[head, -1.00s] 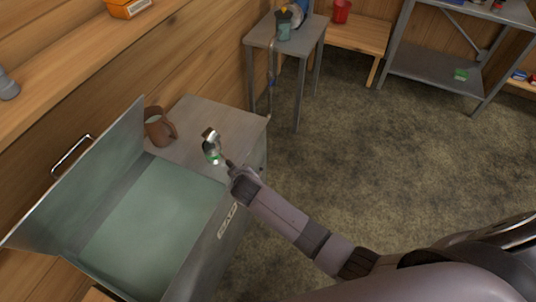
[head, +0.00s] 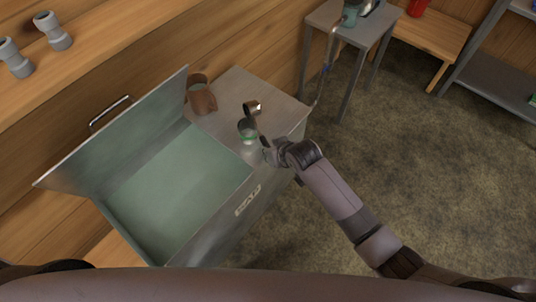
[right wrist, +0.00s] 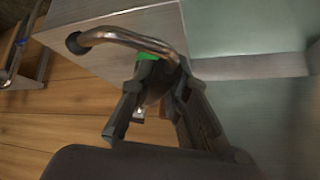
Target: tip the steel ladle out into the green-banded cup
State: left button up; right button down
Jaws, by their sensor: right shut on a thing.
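The steel ladle (head: 253,107) shows as a small shiny piece at the far side of the cup in the head view. In the right wrist view its curved metal rod (right wrist: 130,38) runs into my fingers. My right gripper (head: 268,148) is shut on the ladle, close to the right of the cup. The green-banded cup (head: 247,131) stands on the grey top near the box; its green band (right wrist: 147,56) shows behind my fingers in the right wrist view. The ladle's tilt and the contents of both are too small to tell. My left gripper is out of view.
An open metal box (head: 170,195) with a raised lid lies left of the cup. A brown pitcher (head: 201,97) stands behind on the grey top (head: 240,85). A grey side table (head: 350,22) is farther back. The floor at right is clear.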

jog(key=shift+w+d+r+m+g+y+b, duration=0.25)
jog(key=shift+g+y+b, duration=0.25)
jog(key=shift+y+b, duration=0.3)
pick_arm(q)
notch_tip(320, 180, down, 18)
jog(key=b, duration=1.6)
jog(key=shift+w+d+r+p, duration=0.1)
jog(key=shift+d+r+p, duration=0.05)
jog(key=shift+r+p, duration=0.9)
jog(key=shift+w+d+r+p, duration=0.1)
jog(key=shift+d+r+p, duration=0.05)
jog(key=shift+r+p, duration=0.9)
pick_arm(e)
jog(key=w+d+r+m+g+y, duration=0.2)
jog(key=r+m+y, duration=0.4)
jog(key=y, duration=0.5)
jog(key=shift+d+r+g, duration=0.4)
jog(key=shift+d+g, duration=0.3)
jog(key=shift+g, duration=0.4)
jog(key=shift+m, duration=0.25)
